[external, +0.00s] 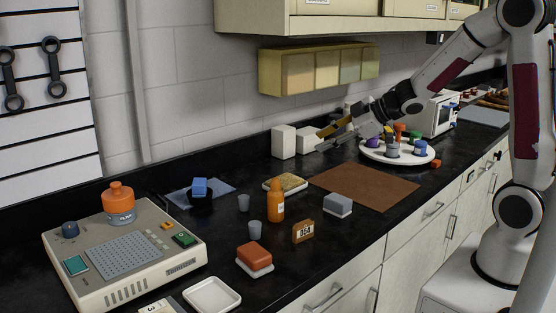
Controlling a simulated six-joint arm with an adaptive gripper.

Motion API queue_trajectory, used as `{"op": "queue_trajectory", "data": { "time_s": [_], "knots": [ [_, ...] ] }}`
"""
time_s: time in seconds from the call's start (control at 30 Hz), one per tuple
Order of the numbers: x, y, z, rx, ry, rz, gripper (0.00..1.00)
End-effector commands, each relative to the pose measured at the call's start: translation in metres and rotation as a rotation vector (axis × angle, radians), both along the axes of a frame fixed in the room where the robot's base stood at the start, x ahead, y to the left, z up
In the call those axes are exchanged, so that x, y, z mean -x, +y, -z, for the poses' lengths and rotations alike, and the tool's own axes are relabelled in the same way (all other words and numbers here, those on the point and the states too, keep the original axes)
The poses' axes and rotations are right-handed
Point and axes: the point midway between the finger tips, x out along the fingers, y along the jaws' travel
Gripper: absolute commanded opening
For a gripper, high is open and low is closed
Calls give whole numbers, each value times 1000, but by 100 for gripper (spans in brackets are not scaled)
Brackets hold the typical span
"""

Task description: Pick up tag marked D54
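A small brown tag (303,232) with a white label stands upright on the black counter, near the front edge. Its label seems to read D54, though the print is small. My gripper (319,142) is above the back of the counter, well behind the tag and apart from it. Its two fingers look spread, with nothing seen between them.
An orange bottle (276,203) and small grey cup (255,230) stand left of the tag. A grey sponge-like block (338,205) is to its right, a red block (254,255) front left. A brown mat (364,186) lies clear behind.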

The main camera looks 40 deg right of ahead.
Motion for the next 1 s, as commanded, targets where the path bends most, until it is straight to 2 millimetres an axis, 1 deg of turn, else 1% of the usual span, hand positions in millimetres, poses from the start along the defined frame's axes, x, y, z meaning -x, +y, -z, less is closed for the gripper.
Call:
{"op": "queue_trajectory", "data": {
  "time_s": [0.03,0.17,0.37,0.57,0.7,0.9,1.0],
  "knots": [
    [-2,8,10,-11,9,-42,29],
    [-1,32,31,-50,26,-161,29],
    [12,68,63,-131,72,-346,29],
    [40,99,93,-240,139,-527,29],
    [66,116,108,-330,195,-646,29],
    [97,130,120,-435,260,-766,29],
    [106,132,122,-463,278,-796,29]
  ]
}}
